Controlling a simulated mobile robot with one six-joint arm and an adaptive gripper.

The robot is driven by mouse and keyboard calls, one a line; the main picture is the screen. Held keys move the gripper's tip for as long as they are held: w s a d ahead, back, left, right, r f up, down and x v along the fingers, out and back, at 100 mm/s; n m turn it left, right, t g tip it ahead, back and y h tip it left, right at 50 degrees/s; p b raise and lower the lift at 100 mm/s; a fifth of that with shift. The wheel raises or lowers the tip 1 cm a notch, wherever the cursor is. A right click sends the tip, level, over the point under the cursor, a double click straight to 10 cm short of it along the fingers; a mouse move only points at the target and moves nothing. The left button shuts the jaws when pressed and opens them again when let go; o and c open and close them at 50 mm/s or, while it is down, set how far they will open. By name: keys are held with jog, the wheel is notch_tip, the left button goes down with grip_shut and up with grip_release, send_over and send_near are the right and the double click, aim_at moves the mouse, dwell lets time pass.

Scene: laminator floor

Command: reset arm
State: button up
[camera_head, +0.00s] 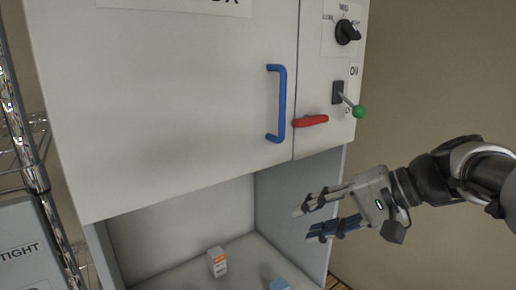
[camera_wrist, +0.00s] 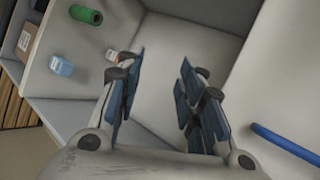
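My gripper (camera_head: 317,219) is open and empty. In the head view it hangs at the lower right, in front of the open bay under the white cabinet (camera_head: 160,110). In the wrist view its two dark-padded fingers (camera_wrist: 160,95) stand apart with only the bay behind them. My arm comes in from the right edge of the head view.
The cabinet has a blue handle (camera_head: 282,103), a red latch (camera_head: 311,121), a green-tipped lever (camera_head: 358,111) and a black knob (camera_head: 347,32). A white-orange box (camera_head: 217,262), a blue box (camera_head: 280,284) and a green cylinder (camera_wrist: 86,15) are in the bay. A wire rack (camera_head: 25,140) stands left.

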jog(key=s+d+f+n+h+b, duration=0.3)
jog(key=s+f+n+h+b, duration=0.2)
jog(key=s+f, duration=1.5)
notch_tip(320, 180, down, 4)
jog(key=h+b, duration=0.3)
jog(key=h, duration=0.2)
jog(key=shift+s+r+n, duration=0.15)
jog(key=shift+s+n, duration=0.15)
